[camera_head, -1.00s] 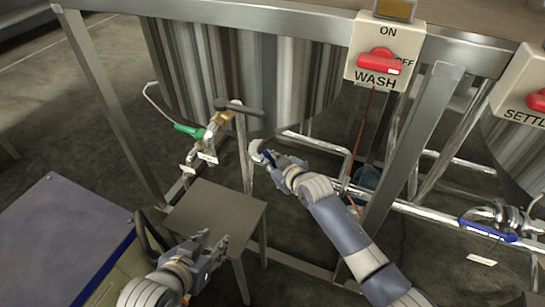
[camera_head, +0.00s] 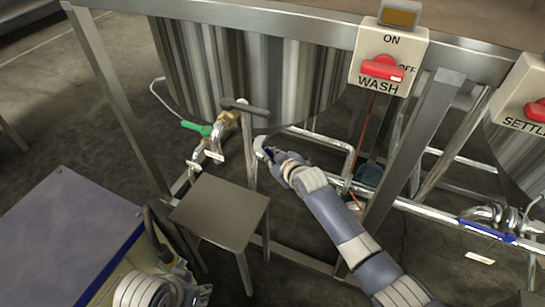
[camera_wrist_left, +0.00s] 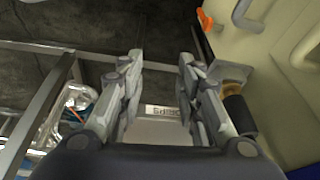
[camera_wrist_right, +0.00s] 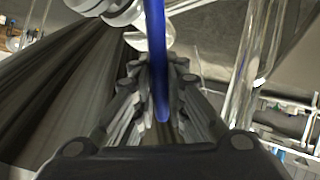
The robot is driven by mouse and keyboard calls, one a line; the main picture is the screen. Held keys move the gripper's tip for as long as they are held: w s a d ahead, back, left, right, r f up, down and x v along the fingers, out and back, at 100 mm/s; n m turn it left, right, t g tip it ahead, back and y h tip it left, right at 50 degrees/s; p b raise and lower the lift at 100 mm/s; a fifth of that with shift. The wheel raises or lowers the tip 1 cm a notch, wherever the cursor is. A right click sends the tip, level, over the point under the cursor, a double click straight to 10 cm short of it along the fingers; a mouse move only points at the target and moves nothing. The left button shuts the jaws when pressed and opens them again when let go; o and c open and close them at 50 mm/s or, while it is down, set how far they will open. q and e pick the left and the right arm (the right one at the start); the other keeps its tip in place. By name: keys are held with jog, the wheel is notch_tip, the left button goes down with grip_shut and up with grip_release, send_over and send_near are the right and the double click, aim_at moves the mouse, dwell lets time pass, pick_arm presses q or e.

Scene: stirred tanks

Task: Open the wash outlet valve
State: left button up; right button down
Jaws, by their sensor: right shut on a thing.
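A valve with a blue handle (camera_wrist_right: 156,55) is below the wash tank (camera_head: 255,75). My right gripper (camera_head: 265,152) reaches it from the lower right and is shut on the handle; the fingers close on both sides of it in the right wrist view (camera_wrist_right: 160,95). In the head view the fingers largely hide the handle. A round silver pipe fitting (camera_wrist_right: 125,14) is beside the handle. My left gripper (camera_wrist_left: 160,85) is open and empty; in the head view only part of it shows at the bottom edge.
A valve with a green handle (camera_head: 197,129) and a dark-handled one (camera_head: 245,107) are left of my right gripper. A small grey stool (camera_head: 222,210) stands below. The WASH switch box (camera_head: 408,50), a steel post (camera_head: 425,130) and another blue-handled valve (camera_head: 487,230) are to the right.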

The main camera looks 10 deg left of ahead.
jog(key=shift+s+f, duration=0.2)
jog(key=shift+f, duration=0.15)
jog(key=c, duration=1.6)
grip_release()
jog(key=shift+c, duration=0.2)
jog(key=shift+r, duration=0.2)
jog(key=v, duration=1.2)
jog(key=shift+c, duration=0.4)
